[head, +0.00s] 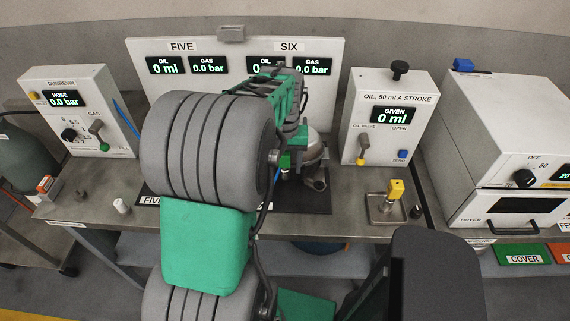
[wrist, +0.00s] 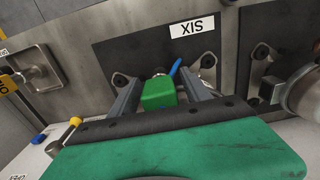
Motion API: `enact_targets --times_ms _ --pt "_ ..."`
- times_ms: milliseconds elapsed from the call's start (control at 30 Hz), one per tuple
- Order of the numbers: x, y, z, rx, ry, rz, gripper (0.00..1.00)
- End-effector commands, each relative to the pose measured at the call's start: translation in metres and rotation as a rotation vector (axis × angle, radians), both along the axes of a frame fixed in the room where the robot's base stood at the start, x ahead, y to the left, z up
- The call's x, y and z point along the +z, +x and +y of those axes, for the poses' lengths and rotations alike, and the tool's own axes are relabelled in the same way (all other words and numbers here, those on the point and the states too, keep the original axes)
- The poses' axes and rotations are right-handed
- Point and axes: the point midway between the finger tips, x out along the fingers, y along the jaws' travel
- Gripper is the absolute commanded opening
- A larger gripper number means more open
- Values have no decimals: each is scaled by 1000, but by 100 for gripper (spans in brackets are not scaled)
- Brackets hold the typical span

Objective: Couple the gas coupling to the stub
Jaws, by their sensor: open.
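A green block with a blue hose, seemingly the gas coupling (wrist: 158,94), is between the two fingers of my gripper (wrist: 160,80) in the wrist view. The fingers stand apart on either side of it; I cannot tell whether they touch it. The blue hose (wrist: 175,69) runs up behind the block. The stub is not clearly visible, and I cannot tell whether the coupling is on it. In the head view my arm hides most of the work area; a silver compressor part (head: 316,178) shows just right of it.
The gas box (head: 75,110) stands left and the oil box (head: 390,115) right of the display panel (head: 137,55). A yellow-topped fitting (head: 397,188) stands in a small metal tray. The wrist view shows the SIX label (wrist: 192,25) upside down.

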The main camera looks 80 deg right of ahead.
Motion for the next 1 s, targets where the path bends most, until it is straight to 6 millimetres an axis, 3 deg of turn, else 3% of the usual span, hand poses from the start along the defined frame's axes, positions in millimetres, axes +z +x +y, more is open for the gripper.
enact_targets --times_ms 400,1000 --pt "70 0 -1 0 -5 0 56" --pt "84 0 -1 0 -3 -1 56"
